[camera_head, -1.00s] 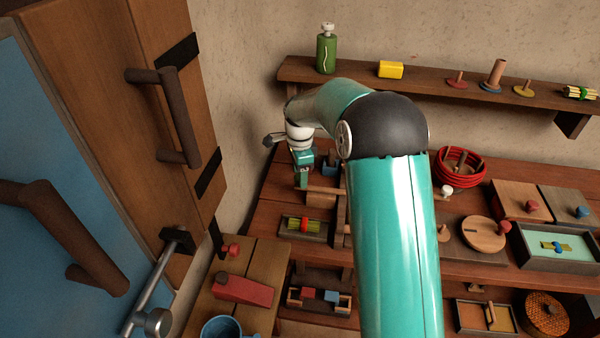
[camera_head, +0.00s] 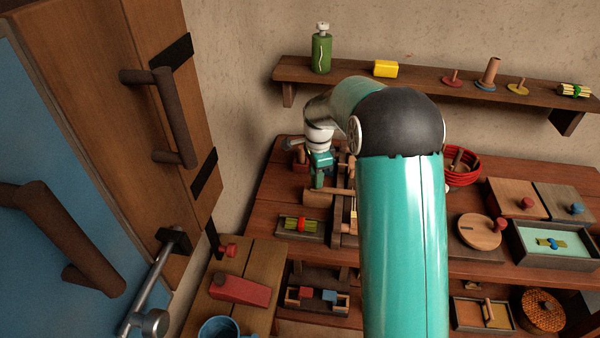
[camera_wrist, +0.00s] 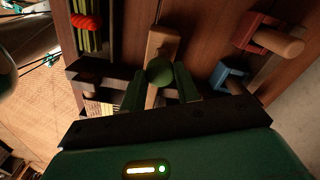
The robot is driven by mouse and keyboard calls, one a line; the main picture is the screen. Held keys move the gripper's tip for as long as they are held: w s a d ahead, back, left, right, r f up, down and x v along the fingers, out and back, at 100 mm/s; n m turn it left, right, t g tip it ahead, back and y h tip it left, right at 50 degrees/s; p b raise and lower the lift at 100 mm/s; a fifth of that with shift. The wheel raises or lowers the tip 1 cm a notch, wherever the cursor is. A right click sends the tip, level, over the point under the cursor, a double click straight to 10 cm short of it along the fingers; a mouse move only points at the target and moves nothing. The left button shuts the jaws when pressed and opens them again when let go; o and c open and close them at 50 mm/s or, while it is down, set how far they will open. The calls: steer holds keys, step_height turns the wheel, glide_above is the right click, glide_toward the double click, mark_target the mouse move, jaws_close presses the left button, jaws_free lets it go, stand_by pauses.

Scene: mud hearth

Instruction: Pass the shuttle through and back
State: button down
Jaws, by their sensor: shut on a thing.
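In the wrist view, a light wooden shuttle (camera_wrist: 161,42) with a round green knob lies below my gripper (camera_wrist: 160,82). My gripper is shut on the green knob (camera_wrist: 160,70). The shuttle's near end is partly hidden by the fingers and palm. A dark wooden frame (camera_wrist: 97,78) lies crosswise beside the shuttle; I cannot tell how far the shuttle reaches through it. In the head view, my gripper (camera_head: 318,183) is low over the left part of the bench, and my arm hides part of the frame (camera_head: 345,232).
A tray with a red-banded green bundle (camera_head: 300,225) sits in front of my gripper. A blue fitting (camera_wrist: 228,75) and a red block with a peg (camera_wrist: 265,35) are close by in the wrist view. A cabinet door with handles (camera_head: 175,115) stands at left.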

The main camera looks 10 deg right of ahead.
mark_target(327, 188)
steer(key=d, duration=0.1)
steer(key=s+d, duration=0.1)
steer(key=d, duration=0.1)
steer(key=shift+s, duration=0.15)
steer(key=c, duration=1)
jaws_free()
step_height(327, 188, up, 14)
steer(key=shift+f, duration=0.1)
